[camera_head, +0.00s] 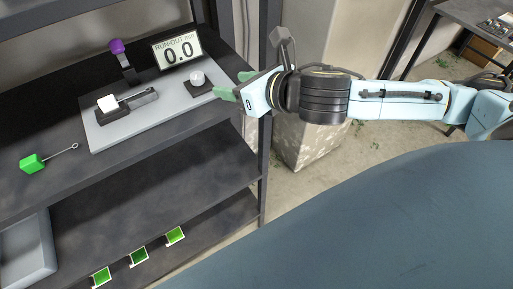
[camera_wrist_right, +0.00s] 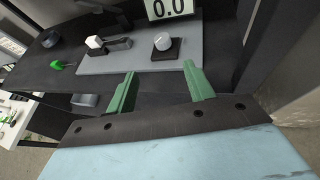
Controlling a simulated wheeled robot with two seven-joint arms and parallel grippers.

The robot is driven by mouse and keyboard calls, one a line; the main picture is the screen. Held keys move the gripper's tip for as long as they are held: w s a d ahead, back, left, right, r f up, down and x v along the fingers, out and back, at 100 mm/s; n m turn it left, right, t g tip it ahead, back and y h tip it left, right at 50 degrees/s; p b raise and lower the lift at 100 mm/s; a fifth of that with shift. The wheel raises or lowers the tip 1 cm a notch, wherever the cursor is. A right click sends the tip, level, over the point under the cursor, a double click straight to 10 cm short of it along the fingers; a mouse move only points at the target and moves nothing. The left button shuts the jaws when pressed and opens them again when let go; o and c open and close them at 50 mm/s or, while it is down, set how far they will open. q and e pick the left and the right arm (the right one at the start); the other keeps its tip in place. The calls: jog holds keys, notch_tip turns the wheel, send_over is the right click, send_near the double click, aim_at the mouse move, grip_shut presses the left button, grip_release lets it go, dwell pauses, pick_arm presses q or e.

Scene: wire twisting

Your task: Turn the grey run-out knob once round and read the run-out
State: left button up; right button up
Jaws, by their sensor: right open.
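The grey run-out knob (camera_head: 197,78) sits on a small dark base at the right end of a grey plate (camera_head: 150,118) on the upper shelf. In the right wrist view the knob (camera_wrist_right: 162,42) stands ahead of and between the fingertips, apart from them. The run-out display (camera_head: 177,51) behind it reads 0.0; it also shows at the top of the wrist view (camera_wrist_right: 170,8). My right gripper (camera_head: 236,88) is open and empty, just to the right of the knob; its green fingers (camera_wrist_right: 160,76) show well in the wrist view. My left gripper is not in view.
A white block (camera_head: 107,103) on a dark holder and a purple knob (camera_head: 116,46) on a post share the plate area. A green block with a looped wire (camera_head: 33,163) lies at left. A dark shelf post (camera_head: 264,160) stands near my right gripper. Green-marked squares (camera_head: 139,256) line the lower shelf.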

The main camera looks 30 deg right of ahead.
jog(key=d+f+m+g+h+b, duration=0.1)
jog(key=f+m+g+b, duration=0.1)
jog(key=f+m, duration=1)
jog(key=s+d+f+m+g+h+b, duration=0.1)
jog(key=d+f+m+g+h+b, duration=0.1)
jog(key=f+m, duration=0.9)
jog(key=shift+s+d+f+m+h+b, duration=0.15)
jog(key=shift+s+f+m+h+b, duration=0.3)
jog(key=shift+f, duration=4.2)
jog(key=shift+w, duration=0.15)
